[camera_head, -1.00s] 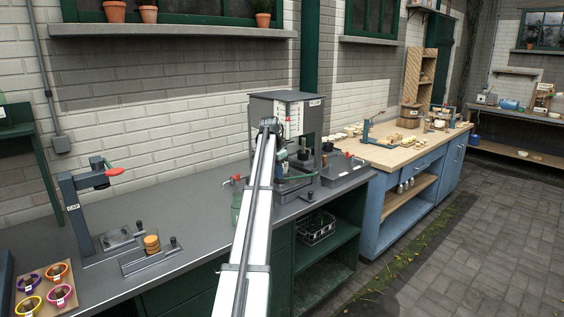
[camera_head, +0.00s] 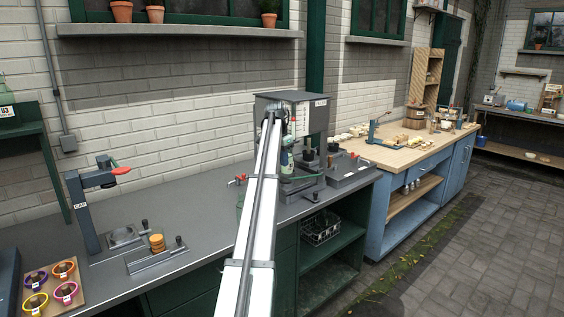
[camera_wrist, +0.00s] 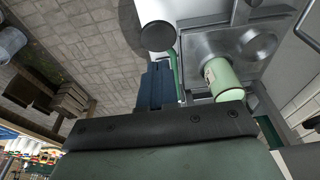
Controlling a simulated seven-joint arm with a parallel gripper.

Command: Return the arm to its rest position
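My arm, with its long white link, reaches from the bottom of the head view to the grey station (camera_head: 292,108) on the dark bench. My gripper (camera_wrist: 158,72) shows in the wrist view as blue fingers close together at the picture's middle, with nothing visible between them. In the head view the gripper is mostly hidden behind the arm and among the station's parts. A pale green bottle (camera_wrist: 222,80) stands to the right of the fingers in the wrist view, apart from them, on a grey metal plate.
The bench (camera_head: 200,215) holds a capping stand (camera_head: 84,212), a small fixture with orange-brown discs (camera_head: 157,243) and a tray of coloured cups (camera_head: 72,304) at left. A wooden-topped blue table (camera_head: 405,155) stands at right. Bare bench top lies left of the arm.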

